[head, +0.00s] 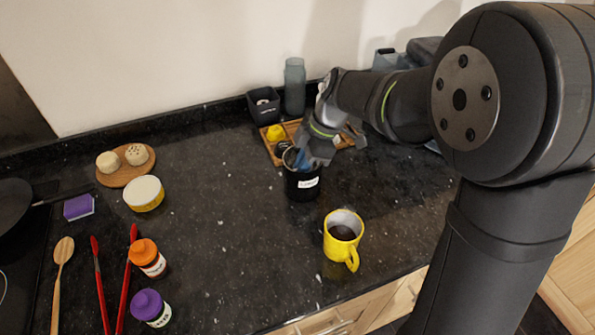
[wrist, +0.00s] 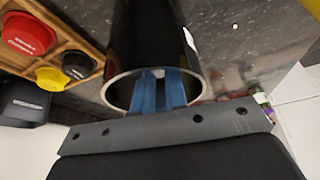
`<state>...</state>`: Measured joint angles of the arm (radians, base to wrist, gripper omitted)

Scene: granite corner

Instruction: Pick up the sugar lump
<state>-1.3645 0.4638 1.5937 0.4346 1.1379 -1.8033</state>
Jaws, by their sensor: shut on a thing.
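A black canister (head: 302,190) with a small white label stands on the dark counter. In the wrist view the canister (wrist: 150,35) has a pale rim, and my gripper's blue fingers (wrist: 158,88) reach in through its mouth. Between the fingertips shows a small pale piece, the sugar lump (wrist: 158,73), mostly hidden by the fingers. My gripper is shut on it, with the tips inside the canister. In the head view my gripper (head: 301,160) comes down into the canister from above, and the lump is hidden.
A yellow mug (head: 330,245) with dark liquid stands in front of the canister. Behind is a wooden tray (head: 271,149) with coloured cups, a black box (head: 263,107) and a grey bottle (head: 295,85). Jars, red tongs (head: 101,285) and a yellow tin (head: 146,202) lie left. The middle counter is clear.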

